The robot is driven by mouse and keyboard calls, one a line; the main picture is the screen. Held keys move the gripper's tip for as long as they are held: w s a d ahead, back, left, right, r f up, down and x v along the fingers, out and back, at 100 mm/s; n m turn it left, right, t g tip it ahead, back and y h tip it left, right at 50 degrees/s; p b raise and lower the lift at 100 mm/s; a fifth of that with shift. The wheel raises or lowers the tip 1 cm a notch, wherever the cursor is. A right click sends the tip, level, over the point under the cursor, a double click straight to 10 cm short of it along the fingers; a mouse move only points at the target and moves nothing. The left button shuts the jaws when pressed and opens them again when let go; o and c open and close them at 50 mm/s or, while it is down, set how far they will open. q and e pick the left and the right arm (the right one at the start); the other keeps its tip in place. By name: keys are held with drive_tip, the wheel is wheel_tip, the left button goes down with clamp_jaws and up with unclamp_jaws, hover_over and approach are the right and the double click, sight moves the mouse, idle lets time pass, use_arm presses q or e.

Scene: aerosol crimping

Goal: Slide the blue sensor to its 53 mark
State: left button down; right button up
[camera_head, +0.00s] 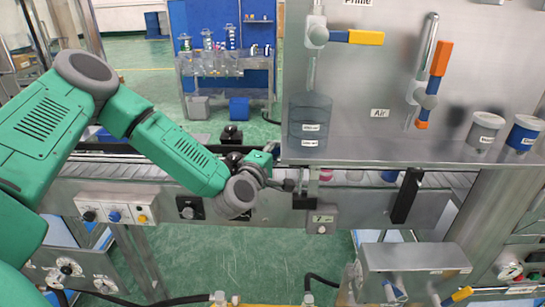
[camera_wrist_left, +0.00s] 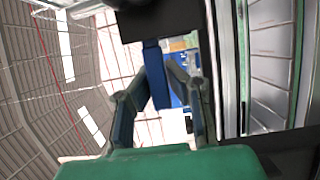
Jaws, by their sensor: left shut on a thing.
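My left gripper (camera_head: 286,184) is at the front rail of the conveyor, just left of a dark block (camera_head: 303,196). In the left wrist view its fingers (camera_wrist_left: 166,72) close toward a narrow blue bar (camera_wrist_left: 155,75), which hangs from a dark plate (camera_wrist_left: 145,22). The bar seems to be the blue sensor, and the gripper is shut on it. In the head view the gripper hides the held part. The scale marks are too small to read. My right gripper is in neither view.
The conveyor (camera_head: 150,172) runs across the middle, with small cups (camera_head: 355,175) on it. A black bracket (camera_head: 407,195) stands farther right on the rail. A steel panel (camera_head: 380,80) with valve handles overhangs the right side. A knob box (camera_head: 118,212) sits lower left.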

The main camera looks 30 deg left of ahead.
use_arm(q)
drive_tip(key=shift+s+d+f, duration=0.1)
drive_tip(key=shift+d+f, duration=0.05)
drive_tip(key=shift+d, duration=0.4)
drive_tip(key=c, duration=1.8)
unclamp_jaws()
drive_tip(key=shift+c, duration=0.2)
drive_tip(key=o, duration=0.3)
drive_tip(key=shift+d, duration=0.15)
drive_tip(key=shift+d+r, duration=0.2)
drive_tip(key=shift+d, duration=0.1)
drive_tip(key=shift+s+a+f, duration=0.1)
drive_tip(key=shift+s+a, duration=0.05)
drive_tip(key=shift+s, duration=0.35)
drive_tip(key=s+d, duration=0.3)
drive_tip(key=s, duration=0.8)
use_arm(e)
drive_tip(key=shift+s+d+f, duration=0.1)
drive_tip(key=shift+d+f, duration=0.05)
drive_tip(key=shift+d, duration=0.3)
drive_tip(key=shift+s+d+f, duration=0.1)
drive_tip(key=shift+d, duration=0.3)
